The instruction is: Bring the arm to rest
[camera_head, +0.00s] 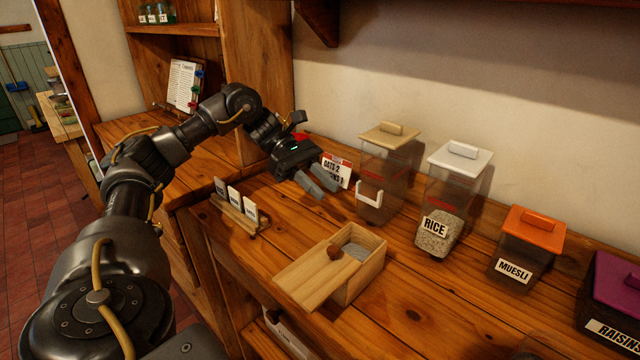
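My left arm comes in from the left and reaches over the wooden counter. Its gripper (327,192) hangs above the counter, left of a clear canister with a tan lid (389,140). The two grey fingers point down and to the right, with a gap between them and nothing seen in it. My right gripper is not in view.
A wooden box (362,283) with its lid slid partly off sits in front. Canisters of rice (436,232), muesli (513,270) and raisins (612,331) line the wall.

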